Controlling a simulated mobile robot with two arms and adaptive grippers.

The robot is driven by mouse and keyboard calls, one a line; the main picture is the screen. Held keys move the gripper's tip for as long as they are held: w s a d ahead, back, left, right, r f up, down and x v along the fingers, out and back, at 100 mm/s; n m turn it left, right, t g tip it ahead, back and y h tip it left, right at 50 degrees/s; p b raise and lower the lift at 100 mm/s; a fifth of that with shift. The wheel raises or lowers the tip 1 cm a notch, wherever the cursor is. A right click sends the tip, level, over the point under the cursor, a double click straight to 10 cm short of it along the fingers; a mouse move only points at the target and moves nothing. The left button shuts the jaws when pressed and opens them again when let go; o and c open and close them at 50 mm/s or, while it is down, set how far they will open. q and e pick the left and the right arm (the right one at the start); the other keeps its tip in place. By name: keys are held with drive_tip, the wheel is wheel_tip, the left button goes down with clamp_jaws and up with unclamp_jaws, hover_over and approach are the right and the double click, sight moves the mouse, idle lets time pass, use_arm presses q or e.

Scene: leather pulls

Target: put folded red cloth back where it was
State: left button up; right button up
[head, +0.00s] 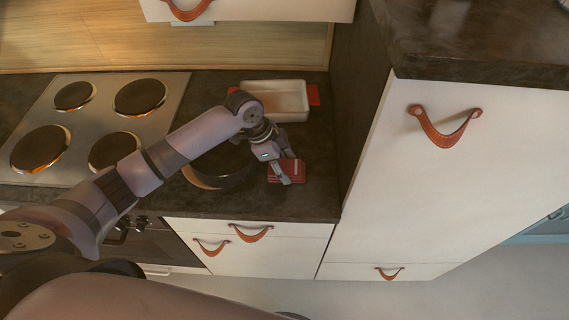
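The folded red cloth (287,178) lies at the dark counter's front part, right of the hob. My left gripper (288,172) reaches down over it from the upper left. Its fingers overlap the cloth in the head view, with red showing between and beside them. I cannot tell whether they grip the cloth or only hover over it, or whether the cloth touches the counter. My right gripper is not in view.
A white rectangular dish (286,101) with red at both ends stands behind the gripper. A dark round pan (208,181) is partly hidden by my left arm. The hob (100,120) is at left. A tall white cabinet (445,200) closes off the right side.

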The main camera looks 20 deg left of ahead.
use_arm(q)
drive_tip(key=o, duration=0.5)
drive_tip(key=shift+r, duration=0.2)
drive_tip(key=b+v, duration=0.2)
drive_tip(key=v, duration=1)
